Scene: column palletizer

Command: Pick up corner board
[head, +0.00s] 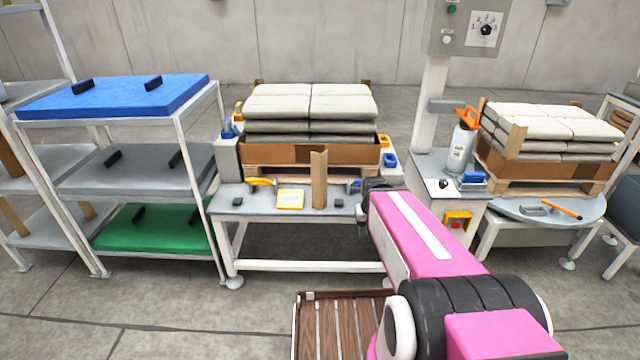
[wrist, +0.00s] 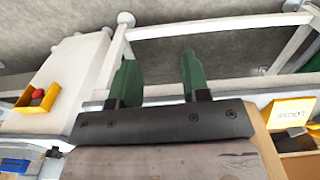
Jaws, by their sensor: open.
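The corner board (head: 319,180), a brown angled cardboard strip, stands upright at the front of the white table (head: 257,208), before the loaded pallet. In the wrist view, a tan strip that looks like the corner board (wrist: 268,138) shows at lower right, partly hidden by my gripper's dark body. My gripper (wrist: 158,78) has two green fingers spread apart with nothing between them. In the head view, my pink arm reaches to the right of the corner board, and its dark wrist is close beside it; the fingers are mostly hidden there.
A yellow card (head: 290,199) lies left of the board. Stacked grey sacks (head: 311,103) stand behind it on a wooden pallet. A blue-topped shelf rack (head: 115,97) is at left. A white side stand (head: 450,205) with a yellow box (head: 457,221) is at right.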

